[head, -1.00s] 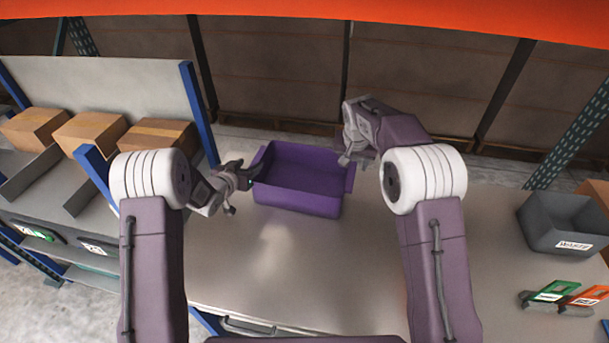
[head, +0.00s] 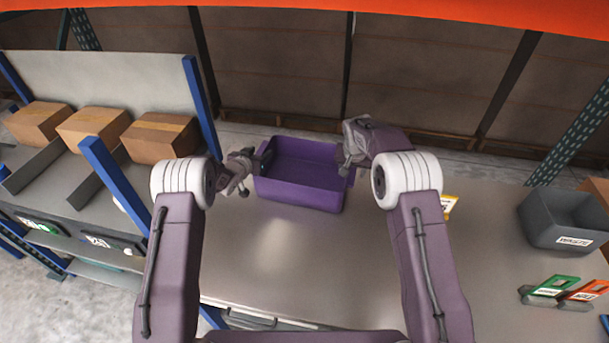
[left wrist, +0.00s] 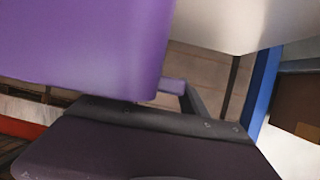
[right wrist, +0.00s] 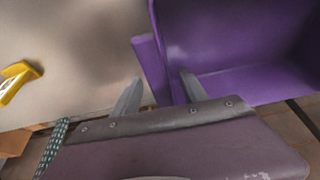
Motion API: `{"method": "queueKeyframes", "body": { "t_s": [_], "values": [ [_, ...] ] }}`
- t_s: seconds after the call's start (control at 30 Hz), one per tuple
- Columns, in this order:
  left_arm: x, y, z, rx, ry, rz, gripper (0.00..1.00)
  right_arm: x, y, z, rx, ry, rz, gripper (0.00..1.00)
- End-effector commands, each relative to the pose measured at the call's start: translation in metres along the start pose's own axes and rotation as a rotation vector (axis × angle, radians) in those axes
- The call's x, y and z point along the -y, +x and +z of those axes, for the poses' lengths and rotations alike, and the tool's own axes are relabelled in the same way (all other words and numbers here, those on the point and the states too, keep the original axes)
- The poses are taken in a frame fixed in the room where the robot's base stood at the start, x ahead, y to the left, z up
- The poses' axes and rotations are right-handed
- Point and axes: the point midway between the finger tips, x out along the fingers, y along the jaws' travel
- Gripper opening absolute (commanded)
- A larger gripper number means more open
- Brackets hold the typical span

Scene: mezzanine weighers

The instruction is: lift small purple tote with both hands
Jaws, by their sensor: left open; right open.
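The small purple tote (head: 300,193) stands upright on the grey bench, open at the top and empty as far as I see. My left gripper (head: 262,161) is open at the tote's left end. In the left wrist view the tote (left wrist: 85,45) fills the upper left, and one finger shows by a purple ledge; the other finger is hidden. My right gripper (head: 345,163) is open at the tote's right end. In the right wrist view its fingers (right wrist: 160,92) stand on either side of the tote's end ledge (right wrist: 150,68), apart from it or touching, I cannot tell.
The grey bench (head: 290,255) is clear in front of the tote. A grey waste bin (head: 565,222) and green and orange tagged items (head: 556,286) are at the right. A yellow-edged card (head: 449,205) stands behind my right arm. Cardboard boxes (head: 160,137) and a blue post (head: 115,185) are at the left.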

Motion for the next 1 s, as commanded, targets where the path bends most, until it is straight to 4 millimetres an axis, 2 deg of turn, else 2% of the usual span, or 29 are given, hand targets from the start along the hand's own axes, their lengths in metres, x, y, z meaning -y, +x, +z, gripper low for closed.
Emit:
{"method": "queueKeyframes", "body": {
  "t_s": [0.33,0.5,0.53,1.0],
  "values": [
    [0.0000,0.0038,-0.0002,0.000,0.000,0.000,0.51,0.0001,0.0037,-0.0003,-0.001,0.000,0.000,0.51],
    [0.0001,0.0036,-0.0002,0.000,0.000,0.000,0.04,0.0001,0.0036,-0.0002,-0.001,0.000,0.000,0.04],
    [0.0001,0.0036,-0.0002,0.000,0.000,0.000,0.00,0.0001,0.0036,-0.0002,-0.001,0.000,0.000,0.00],
    [0.0001,0.0035,-0.0004,-0.001,0.000,0.000,0.00,0.0001,0.0034,-0.0002,-0.001,0.000,0.000,0.00]
  ]
}}
